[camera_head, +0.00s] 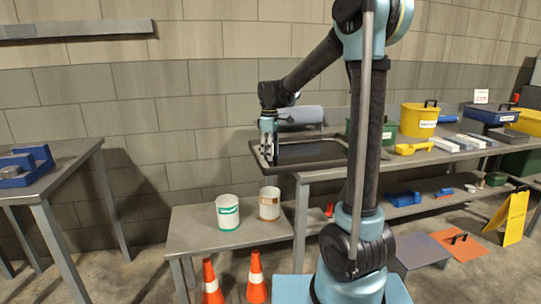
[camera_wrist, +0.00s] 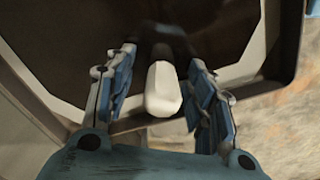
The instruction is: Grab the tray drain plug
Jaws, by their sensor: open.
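The dark tray (camera_head: 335,134) lies on the left end of the workbench, with its left end sticking out past the bench edge. My gripper (camera_head: 268,158) points down at the tray's left end. In the wrist view my gripper (camera_wrist: 160,95) is open, with one blue-padded finger on each side of a pale, rounded piece (camera_wrist: 163,92). This piece looks to be the tray drain plug. Visible gaps lie between it and both fingers. The tray's dark floor and rim (camera_wrist: 270,95) show behind it. In the head view I cannot make out the plug.
Two white cans (camera_head: 228,213) stand on a low bench (camera_head: 195,232) below the tray's left end. Two orange cones (camera_head: 256,280) stand before it. A yellow bucket (camera_head: 419,120) and other items fill the workbench (camera_head: 380,161) to the right. A table (camera_head: 60,172) stands at left.

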